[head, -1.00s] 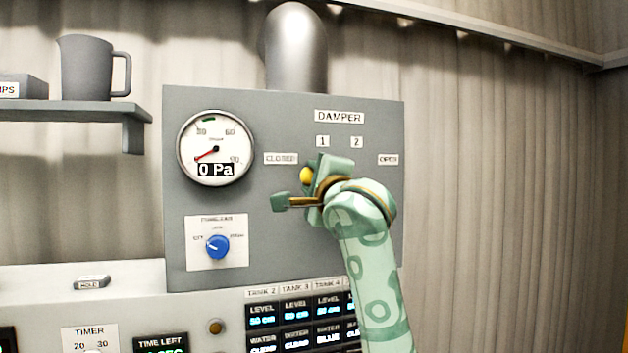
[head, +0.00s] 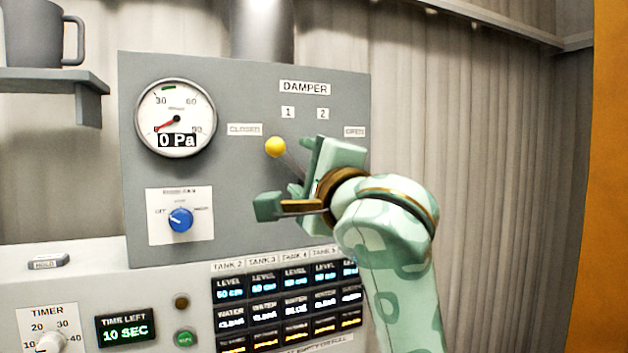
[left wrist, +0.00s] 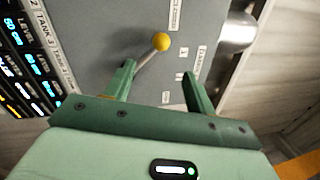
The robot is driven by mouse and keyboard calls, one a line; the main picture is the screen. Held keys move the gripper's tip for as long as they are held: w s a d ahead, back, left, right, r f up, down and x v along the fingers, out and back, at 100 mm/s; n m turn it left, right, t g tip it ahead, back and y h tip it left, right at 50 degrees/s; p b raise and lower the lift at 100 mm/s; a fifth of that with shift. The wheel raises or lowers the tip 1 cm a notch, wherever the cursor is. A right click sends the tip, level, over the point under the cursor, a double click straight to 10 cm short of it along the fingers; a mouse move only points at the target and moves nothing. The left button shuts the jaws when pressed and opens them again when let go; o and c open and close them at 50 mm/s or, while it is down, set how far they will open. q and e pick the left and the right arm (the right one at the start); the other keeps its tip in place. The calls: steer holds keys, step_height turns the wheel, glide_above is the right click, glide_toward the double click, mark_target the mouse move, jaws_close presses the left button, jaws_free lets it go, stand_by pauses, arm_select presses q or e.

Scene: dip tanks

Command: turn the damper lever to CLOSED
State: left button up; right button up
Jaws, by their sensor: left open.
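The damper lever has a yellow ball knob (head: 275,147) on a thin rod. It leans up and left, with the knob between the CLOSED label (head: 245,129) and the 1 label (head: 288,112), a little below both. The rod's lower end and pivot are hidden behind my left gripper (head: 288,182). That gripper is open, just below and right of the knob. In the left wrist view the knob (left wrist: 161,42) shows beyond the open fingertips (left wrist: 158,73), and the rod runs down toward the left finger. I cannot tell whether they touch. My right gripper is not in view.
The grey panel (head: 225,90) also carries a gauge (head: 176,118) reading 0 Pa and a blue knob (head: 181,220). Tank displays (head: 290,305) and a timer (head: 48,335) sit below. A shelf (head: 50,82) with a mug is at upper left.

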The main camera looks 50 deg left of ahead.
arm_select(q)
steer(key=v, duration=0.3)
stand_by(0.6)
